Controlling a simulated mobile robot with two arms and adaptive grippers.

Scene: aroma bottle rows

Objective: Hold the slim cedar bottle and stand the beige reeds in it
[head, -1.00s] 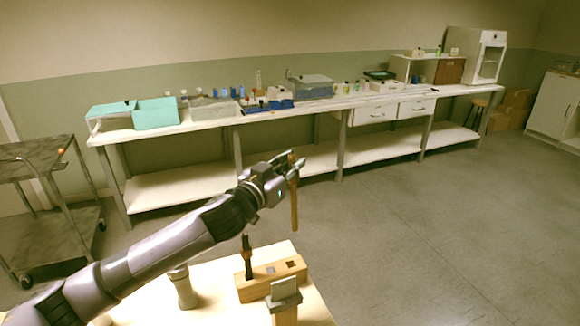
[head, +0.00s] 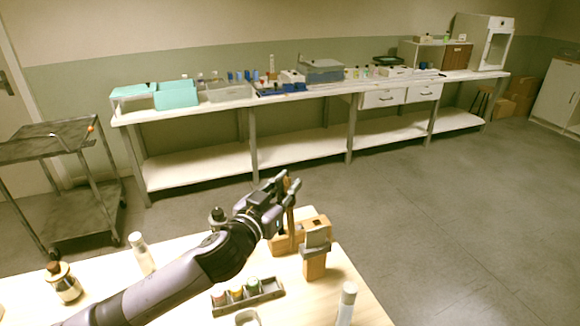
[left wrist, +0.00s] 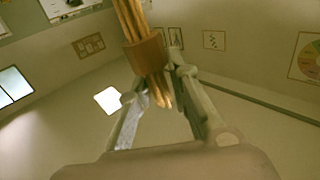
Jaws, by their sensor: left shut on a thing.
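My left gripper (head: 287,190) is shut on a bundle of beige reeds. In the left wrist view the reeds (left wrist: 131,22) pass between the fingers, gathered by a brown band (left wrist: 148,54). In the head view the reeds (head: 291,218) hang down, with the lower end in front of or at a wooden block with holes (head: 314,225); I cannot tell whether they touch it. My left arm hides part of this block. I cannot make out the slim cedar bottle for certain. My right gripper is not in view.
A wooden post with a grey top (head: 315,262) stands close to the block. A tray of small bottles (head: 272,289), a white-capped bottle (head: 346,303), a pale bottle (head: 142,254) and a corked bottle (head: 65,284) stand on the table. A long bench (head: 215,107) is behind.

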